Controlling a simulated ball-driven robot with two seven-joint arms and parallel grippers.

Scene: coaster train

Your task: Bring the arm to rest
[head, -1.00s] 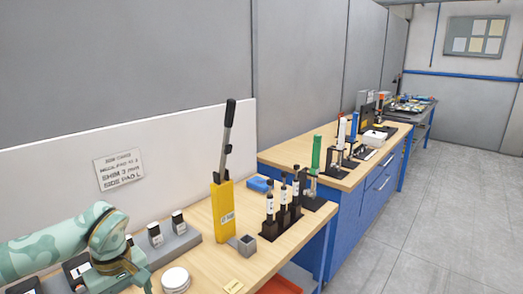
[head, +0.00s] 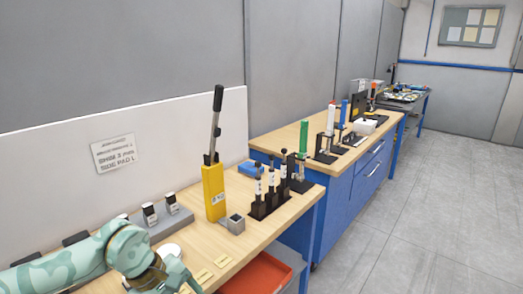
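My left arm, in green patterned covering, comes in from the lower left of the head view over the near wooden bench (head: 262,232). Its wrist is bent down at the bottom edge. The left gripper is below the picture, so its fingers are hidden. My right arm and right gripper do not show.
A yellow holder (head: 214,192) with a black-handled lever stands on the bench. Beside it are a small grey square cup (head: 236,224) and a black rack of dark tubes (head: 270,203). A red bin (head: 258,275) sits below the bench edge. Grey floor at right is clear.

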